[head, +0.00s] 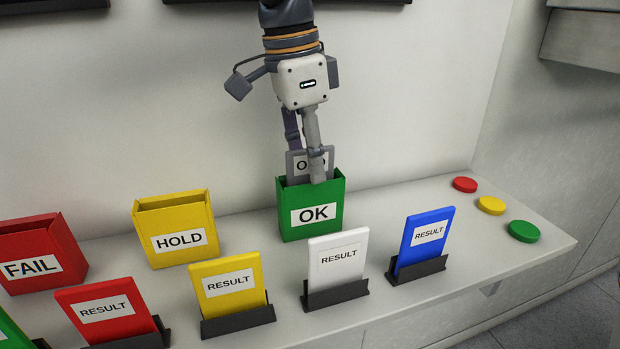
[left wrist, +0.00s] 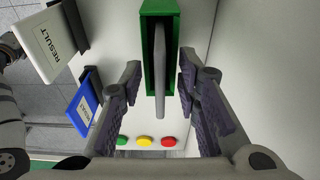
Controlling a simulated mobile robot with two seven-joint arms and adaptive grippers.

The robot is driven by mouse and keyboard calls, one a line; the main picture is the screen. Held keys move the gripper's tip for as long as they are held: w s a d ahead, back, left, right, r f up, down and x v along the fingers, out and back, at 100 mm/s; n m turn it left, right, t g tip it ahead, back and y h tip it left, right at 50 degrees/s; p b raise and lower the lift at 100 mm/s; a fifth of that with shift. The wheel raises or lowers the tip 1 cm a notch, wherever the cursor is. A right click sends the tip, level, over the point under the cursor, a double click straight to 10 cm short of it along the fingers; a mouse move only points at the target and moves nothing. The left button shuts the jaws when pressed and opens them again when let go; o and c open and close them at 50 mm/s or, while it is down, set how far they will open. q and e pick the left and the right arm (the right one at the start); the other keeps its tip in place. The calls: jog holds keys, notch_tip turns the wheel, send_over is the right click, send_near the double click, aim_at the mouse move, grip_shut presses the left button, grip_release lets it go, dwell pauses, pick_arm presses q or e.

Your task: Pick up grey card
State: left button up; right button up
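The grey card (head: 296,166) stands upright in the green OK box (head: 311,234), its top part above the rim. In the left wrist view the card (left wrist: 159,72) shows edge-on as a thin grey strip, coming out of the green box (left wrist: 149,58). My left gripper (head: 307,158) is above the box, pointing down at the card. In the left wrist view its fingers (left wrist: 159,84) are apart, one on each side of the card, with gaps between. The card's lower part is hidden in the box. My right gripper is not clearly in view.
A yellow HOLD box (head: 170,256) and a red FAIL box (head: 62,262) stand to the left. Red, yellow, white (head: 338,277) and blue (head: 424,247) RESULT cards stand in black holders in front. Three round buttons (head: 491,205) are at the right end. A wall is behind.

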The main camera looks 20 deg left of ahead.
pick_arm(q)
grip_shut()
notch_tip(320, 180, up, 10)
jog(key=shift+b, duration=0.4)
